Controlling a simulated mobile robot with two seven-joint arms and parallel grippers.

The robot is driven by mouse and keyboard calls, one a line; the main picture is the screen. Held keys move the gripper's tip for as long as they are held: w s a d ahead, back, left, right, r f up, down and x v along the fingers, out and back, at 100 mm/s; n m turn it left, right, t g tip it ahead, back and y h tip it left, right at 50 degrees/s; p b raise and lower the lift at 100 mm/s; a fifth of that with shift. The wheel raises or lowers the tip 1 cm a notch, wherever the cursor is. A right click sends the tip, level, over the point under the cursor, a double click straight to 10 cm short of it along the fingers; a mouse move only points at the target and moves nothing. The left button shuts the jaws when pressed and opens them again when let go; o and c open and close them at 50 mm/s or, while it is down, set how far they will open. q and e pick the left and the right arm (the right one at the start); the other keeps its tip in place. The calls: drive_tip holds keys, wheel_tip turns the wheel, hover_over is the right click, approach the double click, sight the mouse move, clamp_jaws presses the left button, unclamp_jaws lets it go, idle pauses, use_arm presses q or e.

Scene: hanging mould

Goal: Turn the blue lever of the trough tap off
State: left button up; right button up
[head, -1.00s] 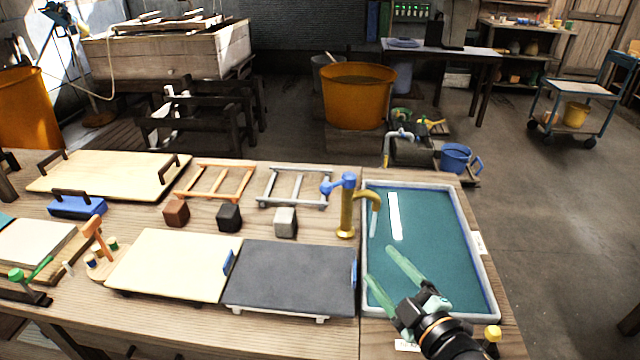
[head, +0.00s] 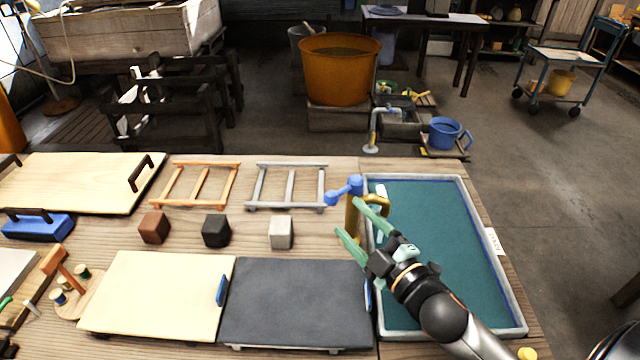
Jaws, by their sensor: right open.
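The trough tap (head: 352,222) is a brass post with a curved spout at the left edge of the trough (head: 450,250). Its blue lever (head: 343,191) sits on top and points to the left and slightly toward me. My right gripper (head: 354,222) is open, its two green fingers apart near the tap. One finger overlaps the spout and post in the picture; the other is to the left and lower. I cannot tell if either finger touches the tap. The lever is clear of the fingers. Part of the spout is hidden behind a finger. My left gripper is not in view.
A dark grey board (head: 295,300) and a pale board (head: 160,293) lie left of the trough. A grey cube (head: 281,232) and a grey rack (head: 286,186) stand left of the tap. A blue mug (head: 445,133) is beyond the trough.

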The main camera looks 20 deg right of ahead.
sight(344, 191)
drive_tip(key=w+a, duration=0.1)
drive_tip(key=w, duration=0.9)
drive_tip(key=shift+w+a+p, duration=0.25)
drive_tip(key=shift+w+p, duration=0.15)
drive_tip(key=shift+c, duration=0.2)
clamp_jaws()
idle(0.8)
